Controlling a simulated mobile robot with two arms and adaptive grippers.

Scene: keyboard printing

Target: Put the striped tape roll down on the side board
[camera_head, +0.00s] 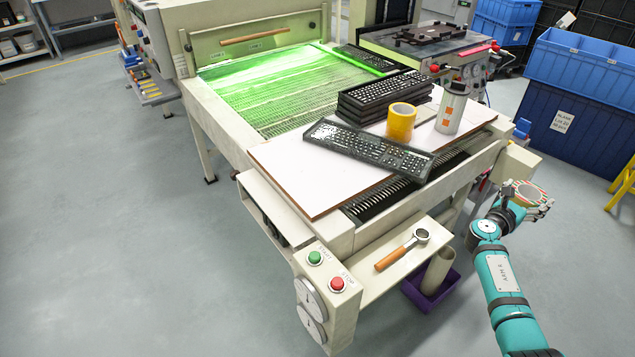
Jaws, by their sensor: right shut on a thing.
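The striped tape roll (527,194), with red, green and pale stripes, is in my right gripper (538,206) at the right of the head view. The gripper is shut on it, holding it in the air over the floor, right of the machine's end. The fingers hide part of the roll. A white board (290,165) lies across the near end of the machine, left of the gripper and apart from it. My left gripper is not in view.
A lower shelf (375,283) holds a wooden-handled tool (402,250). Blue crates (585,75) stand at right.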

